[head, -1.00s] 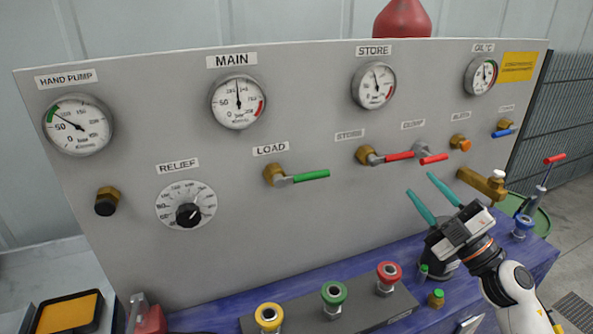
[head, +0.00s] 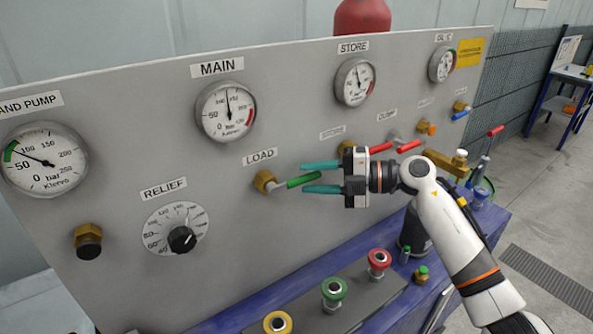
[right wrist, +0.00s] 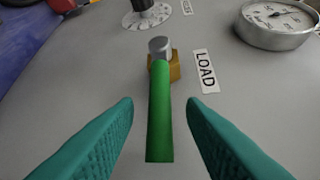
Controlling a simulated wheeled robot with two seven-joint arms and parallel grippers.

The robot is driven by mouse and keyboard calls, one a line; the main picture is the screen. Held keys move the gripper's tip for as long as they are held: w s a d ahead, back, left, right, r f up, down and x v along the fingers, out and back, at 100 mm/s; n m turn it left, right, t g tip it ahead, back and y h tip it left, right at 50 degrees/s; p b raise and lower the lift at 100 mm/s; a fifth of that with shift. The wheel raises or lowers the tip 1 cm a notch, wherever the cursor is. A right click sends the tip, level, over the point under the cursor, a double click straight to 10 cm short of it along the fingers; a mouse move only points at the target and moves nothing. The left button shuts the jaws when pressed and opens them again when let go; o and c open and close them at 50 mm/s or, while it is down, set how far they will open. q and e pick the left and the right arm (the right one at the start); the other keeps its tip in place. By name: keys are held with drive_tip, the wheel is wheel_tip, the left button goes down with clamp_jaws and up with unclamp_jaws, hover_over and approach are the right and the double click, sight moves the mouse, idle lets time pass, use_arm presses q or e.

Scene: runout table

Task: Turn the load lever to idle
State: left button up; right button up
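The load lever has a green handle (head: 304,181) on a brass valve body (head: 264,182), under the LOAD label (head: 259,157) on the grey panel. In the head view the handle points right, roughly level. My right gripper (head: 305,178) is open, with its teal fingertips above and below the handle's free end. In the right wrist view the green handle (right wrist: 159,115) lies between the two fingers, with a gap on each side. My left gripper is not in view.
The relief dial (head: 182,239) is left of and below the lever. The red-handled store lever (head: 379,147) is close to the right, partly behind my gripper. Colored couplings, including a green one (head: 334,289), stand on the bench below.

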sight(313, 178)
drive_tip(key=shift+w+a+f+p, duration=0.15)
drive_tip(key=shift+a+p, duration=0.05)
drive_tip(key=shift+a, duration=0.65)
drive_tip(key=shift+w+a+f+p, duration=0.1)
drive_tip(key=shift+a+p, duration=0.1)
drive_tip(key=shift+a, duration=0.65)
drive_tip(key=shift+a, duration=0.1)
clamp_jaws()
